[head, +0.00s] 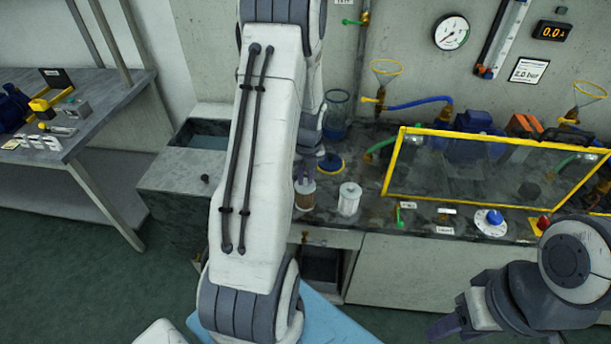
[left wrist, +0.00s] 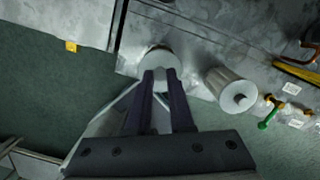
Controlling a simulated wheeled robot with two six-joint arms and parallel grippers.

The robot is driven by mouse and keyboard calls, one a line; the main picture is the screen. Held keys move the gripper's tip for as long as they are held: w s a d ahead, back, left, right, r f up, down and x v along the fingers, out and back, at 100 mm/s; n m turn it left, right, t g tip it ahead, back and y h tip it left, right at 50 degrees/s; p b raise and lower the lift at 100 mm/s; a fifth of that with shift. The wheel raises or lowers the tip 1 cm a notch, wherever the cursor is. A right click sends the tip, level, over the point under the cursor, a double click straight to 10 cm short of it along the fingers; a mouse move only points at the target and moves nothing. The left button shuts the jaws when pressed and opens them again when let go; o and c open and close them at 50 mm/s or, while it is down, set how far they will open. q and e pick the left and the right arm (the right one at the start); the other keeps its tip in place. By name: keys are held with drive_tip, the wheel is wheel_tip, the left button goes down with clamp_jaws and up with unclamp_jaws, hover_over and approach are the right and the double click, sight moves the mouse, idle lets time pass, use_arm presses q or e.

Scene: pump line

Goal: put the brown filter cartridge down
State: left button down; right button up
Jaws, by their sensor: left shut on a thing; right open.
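The brown filter cartridge (head: 305,196) is upright at the front edge of the grey bench (head: 165,177), left of a white cartridge (head: 349,199). My left gripper (head: 306,180) is shut on its top from above. In the left wrist view the fingers (left wrist: 162,80) close on the pale end cap (left wrist: 158,57), which hides most of the brown body. I cannot tell whether its bottom touches the bench. The white cartridge (left wrist: 231,90) stands apart from it. My right gripper (head: 446,326) is open and empty at the lower right, in front of the bench.
A yellow-framed clear guard (head: 480,198) covers the bench to the right. A sink (head: 205,135) is at left.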

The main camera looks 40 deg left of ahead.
use_arm(q)
drive_tip(key=shift+f, duration=0.1)
drive_tip(key=c, duration=0.8)
unclamp_jaws()
